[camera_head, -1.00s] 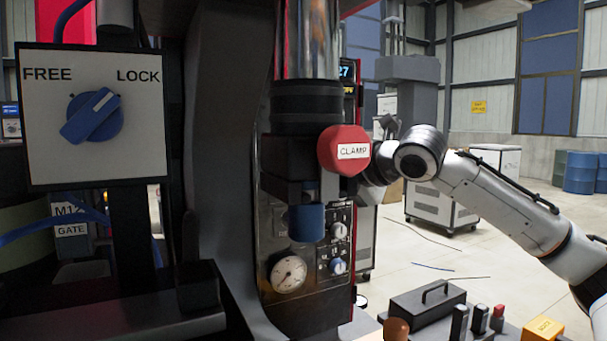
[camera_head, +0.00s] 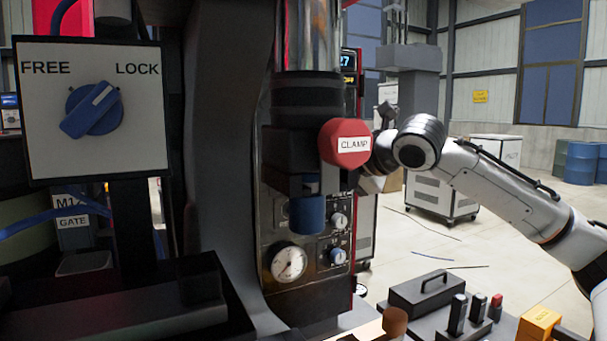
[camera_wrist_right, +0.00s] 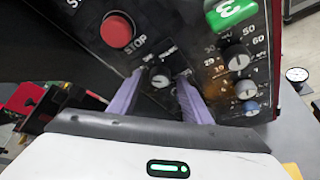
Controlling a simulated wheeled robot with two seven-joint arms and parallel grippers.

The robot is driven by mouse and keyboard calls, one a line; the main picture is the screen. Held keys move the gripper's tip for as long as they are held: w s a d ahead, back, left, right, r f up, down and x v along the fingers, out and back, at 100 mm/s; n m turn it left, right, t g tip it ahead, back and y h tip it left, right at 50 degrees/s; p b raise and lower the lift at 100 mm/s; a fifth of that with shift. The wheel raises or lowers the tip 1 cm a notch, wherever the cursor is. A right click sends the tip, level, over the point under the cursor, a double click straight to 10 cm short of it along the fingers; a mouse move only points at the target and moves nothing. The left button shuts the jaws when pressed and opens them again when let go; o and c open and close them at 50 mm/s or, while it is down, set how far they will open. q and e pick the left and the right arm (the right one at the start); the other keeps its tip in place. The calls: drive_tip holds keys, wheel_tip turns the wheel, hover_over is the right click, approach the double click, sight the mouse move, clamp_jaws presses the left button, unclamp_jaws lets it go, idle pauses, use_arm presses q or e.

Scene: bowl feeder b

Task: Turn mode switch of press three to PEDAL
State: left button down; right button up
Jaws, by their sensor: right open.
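The mode switch (camera_wrist_right: 158,78) is a small dark round selector with a pale mark on a dark panel, in the right wrist view. Small labels stand above it, too blurred to read surely. A green plate with a 3 (camera_wrist_right: 231,12) is at the upper right of that panel. My right gripper (camera_wrist_right: 160,74) is open, with its two purple-grey fingers on either side of the switch. I cannot tell whether they touch it. In the head view my right arm comes in from the right, and its gripper is hidden behind the press parts. My left gripper is not in view.
A red STOP button (camera_wrist_right: 117,31) sits close above the left finger. Several small knobs, one being (camera_wrist_right: 238,60), lie right of the fingers. In the head view, a red CLAMP knob (camera_head: 343,143) stands before my wrist. A FREE/LOCK switch (camera_head: 92,109) is at left.

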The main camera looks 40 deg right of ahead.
use_arm(q)
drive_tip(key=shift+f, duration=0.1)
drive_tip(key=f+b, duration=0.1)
drive_tip(key=b, duration=0.1)
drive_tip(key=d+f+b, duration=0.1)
drive_tip(key=b, duration=0.1)
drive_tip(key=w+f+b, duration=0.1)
drive_tip(key=b, duration=0.1)
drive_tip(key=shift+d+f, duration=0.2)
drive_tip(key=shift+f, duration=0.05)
use_arm(e)
drive_tip(key=v, duration=1)
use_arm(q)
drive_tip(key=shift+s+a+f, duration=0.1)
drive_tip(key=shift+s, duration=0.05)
use_arm(e)
drive_tip(key=shift+s, duration=0.1)
